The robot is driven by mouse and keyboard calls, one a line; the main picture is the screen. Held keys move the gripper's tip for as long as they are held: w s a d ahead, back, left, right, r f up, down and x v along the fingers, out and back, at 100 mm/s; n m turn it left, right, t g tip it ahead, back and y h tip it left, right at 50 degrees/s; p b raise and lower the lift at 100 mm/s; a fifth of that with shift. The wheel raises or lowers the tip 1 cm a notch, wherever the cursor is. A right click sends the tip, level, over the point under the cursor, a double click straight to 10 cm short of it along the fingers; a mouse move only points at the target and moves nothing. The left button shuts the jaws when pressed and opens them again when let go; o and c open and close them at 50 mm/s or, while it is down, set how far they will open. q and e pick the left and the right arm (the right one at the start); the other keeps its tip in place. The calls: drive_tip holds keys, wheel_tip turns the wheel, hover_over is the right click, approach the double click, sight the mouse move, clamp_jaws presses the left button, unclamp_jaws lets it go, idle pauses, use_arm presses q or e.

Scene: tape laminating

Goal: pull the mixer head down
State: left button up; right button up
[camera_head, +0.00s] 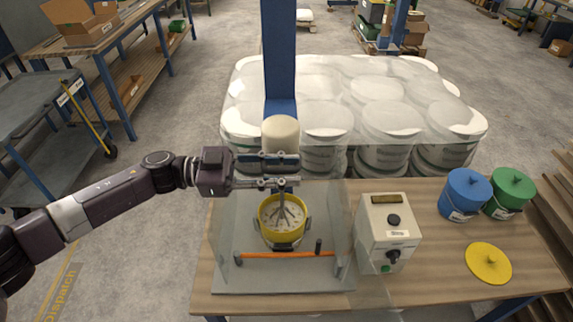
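The mixer head is a beige cylinder (281,135) on a blue column (279,50), with a darker lower part beneath it. A metal whisk hangs below it and reaches into a yellow bucket (266,233) of pale material. My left gripper (290,168) is at the lower part of the mixer head, reaching in from the left. Its fingers overlap that part in the picture. Whether they are closed on it or just beside it is unclear. My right gripper is not in view.
The mixer stands behind a clear guard with an orange bar (285,255) on a wooden table (440,260). A control box (387,235) is to its right. Blue (465,195) and green (509,192) buckets and a yellow lid (489,263) lie further right. Wrapped white buckets (350,90) stand behind.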

use_arm(q)
drive_tip(key=shift+a, duration=0.1)
clamp_jaws()
idle(0.3)
drive_tip(key=shift+f, duration=0.15)
wheel_tip(320, 180, down, 5)
drive_tip(key=b, duration=0.2)
drive_tip(key=shift+b, duration=0.4)
drive_tip(key=shift+s, duration=0.1)
